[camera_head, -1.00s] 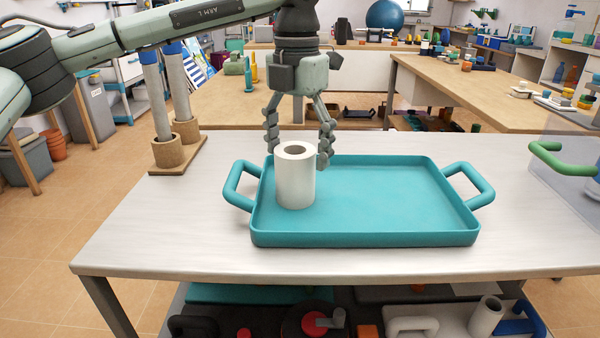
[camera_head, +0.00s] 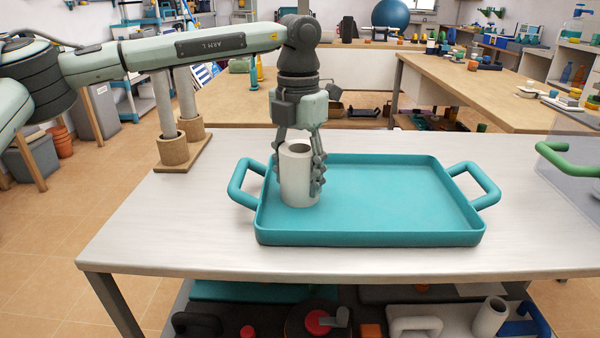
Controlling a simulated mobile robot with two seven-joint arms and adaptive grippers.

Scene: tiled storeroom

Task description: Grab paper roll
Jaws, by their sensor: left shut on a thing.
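The white paper roll (camera_head: 297,180) stands upright in the left part of the teal tray (camera_head: 370,239), which lies on the light table. My left gripper (camera_head: 298,182) has come down from above, with its fingers on the left and right sides of the roll. It is shut on the roll, whose open top shows between the fingers. The roll's base appears to rest on the tray floor. My right gripper is not in view.
Two upright posts in cork-like holders (camera_head: 174,150) stand on a small board at the table's back left. A clear box with a green handle (camera_head: 566,158) is at the right edge. The tray's right part is empty. Cluttered shelf below.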

